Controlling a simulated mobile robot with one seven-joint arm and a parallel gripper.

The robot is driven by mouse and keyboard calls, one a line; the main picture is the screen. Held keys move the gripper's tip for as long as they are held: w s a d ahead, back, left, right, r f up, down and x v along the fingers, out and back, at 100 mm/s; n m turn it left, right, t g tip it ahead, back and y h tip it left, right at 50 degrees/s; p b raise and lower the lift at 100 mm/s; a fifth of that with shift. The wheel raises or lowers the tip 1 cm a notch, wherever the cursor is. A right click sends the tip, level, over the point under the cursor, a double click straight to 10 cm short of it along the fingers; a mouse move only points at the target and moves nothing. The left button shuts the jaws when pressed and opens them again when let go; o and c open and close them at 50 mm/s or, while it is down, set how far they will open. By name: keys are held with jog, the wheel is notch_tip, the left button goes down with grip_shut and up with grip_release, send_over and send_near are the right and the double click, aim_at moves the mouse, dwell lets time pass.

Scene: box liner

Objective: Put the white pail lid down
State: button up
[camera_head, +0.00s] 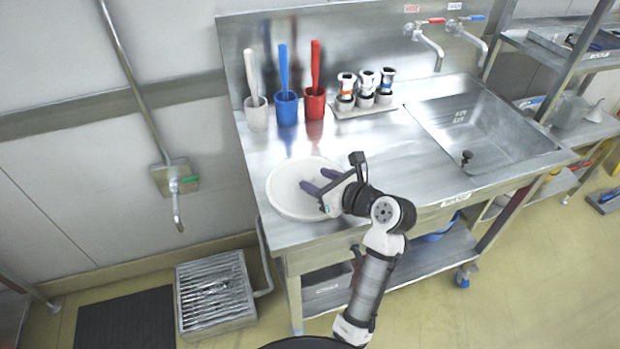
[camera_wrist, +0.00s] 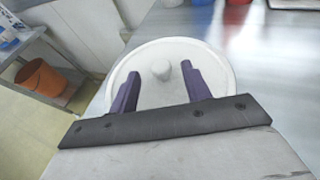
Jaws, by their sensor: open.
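The white pail lid (camera_head: 290,190) lies flat on the left part of the steel counter. It is round and pale, and the wrist view shows it (camera_wrist: 150,55) with a small knob (camera_wrist: 190,72) in its middle. My gripper (camera_head: 306,180) is over the lid, its two dark purple fingers spread apart. In the wrist view the fingers (camera_wrist: 160,80) stand apart over the lid, with the knob just beyond and between the tips. I cannot tell whether the fingers touch the lid. Part of the lid is hidden behind my gripper.
White, blue and red cups (camera_head: 287,108) with upright handles stand behind the lid. Several small fittings (camera_head: 365,92) stand on a plate right of them. A sink (camera_head: 490,125) is at the right. The counter between lid and sink is clear. An orange bucket (camera_wrist: 44,78) shows in the wrist view.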

jog(key=b+v, duration=0.1)
jog(key=v, duration=0.7)
